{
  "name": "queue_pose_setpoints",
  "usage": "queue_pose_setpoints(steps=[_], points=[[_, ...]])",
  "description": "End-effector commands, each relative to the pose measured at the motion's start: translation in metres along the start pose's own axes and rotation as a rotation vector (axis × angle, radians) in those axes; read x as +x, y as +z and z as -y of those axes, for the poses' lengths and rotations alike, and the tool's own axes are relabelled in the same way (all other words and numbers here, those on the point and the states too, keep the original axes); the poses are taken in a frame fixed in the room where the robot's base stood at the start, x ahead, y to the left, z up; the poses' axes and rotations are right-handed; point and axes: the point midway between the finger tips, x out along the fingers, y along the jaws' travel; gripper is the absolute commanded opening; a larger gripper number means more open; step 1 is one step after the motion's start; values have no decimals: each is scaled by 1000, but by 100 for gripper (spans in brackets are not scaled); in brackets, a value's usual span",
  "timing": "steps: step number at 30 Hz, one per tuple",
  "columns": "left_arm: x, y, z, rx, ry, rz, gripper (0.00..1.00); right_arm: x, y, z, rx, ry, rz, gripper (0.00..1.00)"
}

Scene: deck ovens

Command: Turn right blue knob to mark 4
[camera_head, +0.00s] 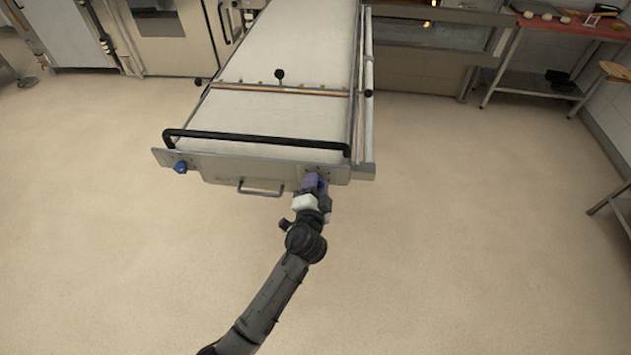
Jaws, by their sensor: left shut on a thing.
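The right blue knob (321,179) is on the front panel (225,168) of the long white loader, near its right end. Only a little blue shows, as my left gripper (315,184) covers most of it. My left gripper is shut on the right blue knob, its arm reaching up from the bottom of the view. The marks around this knob are hidden or too small to read, so I cannot tell where it points. A second blue knob (181,167) is at the left end of the same panel, with nothing touching it. My right gripper is not in view.
A black bar (255,141) runs across the loader above the panel, and a metal handle (261,189) hangs below it. A red-topped table (575,25) stands at the back right. The floor (470,230) is clear on both sides.

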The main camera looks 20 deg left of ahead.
Motion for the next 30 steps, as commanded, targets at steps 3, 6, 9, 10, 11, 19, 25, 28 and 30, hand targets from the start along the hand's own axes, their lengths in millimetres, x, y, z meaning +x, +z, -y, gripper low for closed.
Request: queue_pose_setpoints(steps=[3,6,9,10,11,19,25,28,30], points=[[0,-2,2,111,1,-2,15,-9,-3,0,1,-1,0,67],[0,-3,2,205,1,-2,15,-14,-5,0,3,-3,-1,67],[0,-2,2,301,0,-2,15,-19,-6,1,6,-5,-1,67],[0,-2,2,330,1,-2,15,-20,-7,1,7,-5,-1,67],[0,-2,2,358,1,-2,15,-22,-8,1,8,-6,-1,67],[0,-3,2,614,0,-2,15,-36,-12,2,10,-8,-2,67],[0,-3,2,804,0,-2,15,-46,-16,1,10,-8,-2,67],[0,-3,2,899,1,-3,15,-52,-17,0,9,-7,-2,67],[0,-3,2,966,0,-2,15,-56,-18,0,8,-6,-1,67]])
